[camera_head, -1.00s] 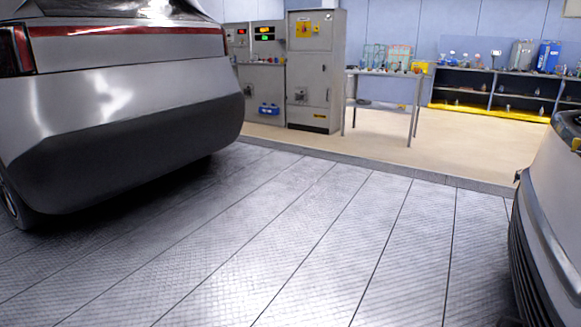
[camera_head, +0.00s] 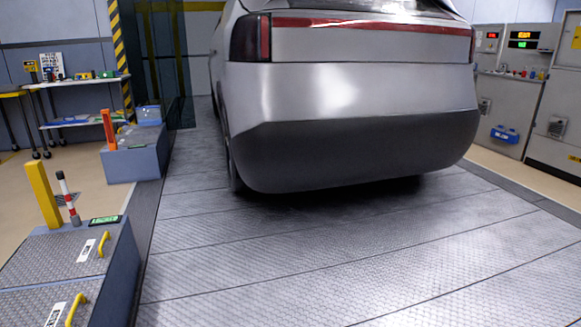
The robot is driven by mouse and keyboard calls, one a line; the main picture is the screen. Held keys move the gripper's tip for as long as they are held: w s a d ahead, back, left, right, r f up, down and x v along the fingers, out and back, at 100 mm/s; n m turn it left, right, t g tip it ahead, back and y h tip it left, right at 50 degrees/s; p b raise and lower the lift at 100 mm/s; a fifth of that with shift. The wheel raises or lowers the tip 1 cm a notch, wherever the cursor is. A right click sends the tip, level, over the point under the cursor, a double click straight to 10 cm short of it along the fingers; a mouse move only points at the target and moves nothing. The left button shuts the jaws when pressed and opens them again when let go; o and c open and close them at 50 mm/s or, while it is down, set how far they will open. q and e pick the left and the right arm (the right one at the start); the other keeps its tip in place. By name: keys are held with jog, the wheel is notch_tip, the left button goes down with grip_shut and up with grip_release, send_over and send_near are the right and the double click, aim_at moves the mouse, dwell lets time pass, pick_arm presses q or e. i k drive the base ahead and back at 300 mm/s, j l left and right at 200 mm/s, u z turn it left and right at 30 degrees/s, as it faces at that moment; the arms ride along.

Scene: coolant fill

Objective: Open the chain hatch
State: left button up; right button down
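A low grey box (camera_head: 116,282) at the lower left has two ribbed metal lids on top. The far lid (camera_head: 50,258) has a yellow handle (camera_head: 103,244) and a white label (camera_head: 86,250). The near lid (camera_head: 28,308) has another yellow handle (camera_head: 76,309) and a white label (camera_head: 55,315), and is cut off by the frame's edge. Both lids look closed. The label words are too small and slanted to read surely, so I cannot tell which lid is the chain hatch. Neither of my grippers is in view.
A silver car (camera_head: 350,100) stands on the ribbed metal floor (camera_head: 330,255). A yellow post (camera_head: 43,195), a red-and-white stick (camera_head: 68,198) and a small green display (camera_head: 105,219) stand on the box. Beyond are another low box (camera_head: 135,160) and a table (camera_head: 75,83). Grey cabinets (camera_head: 512,100) are at right.

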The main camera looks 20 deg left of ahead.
aim_at(71, 255)
jog(key=i+j+u, duration=0.2)
jog(key=i+u, duration=0.9)
jog(key=i, duration=0.2)
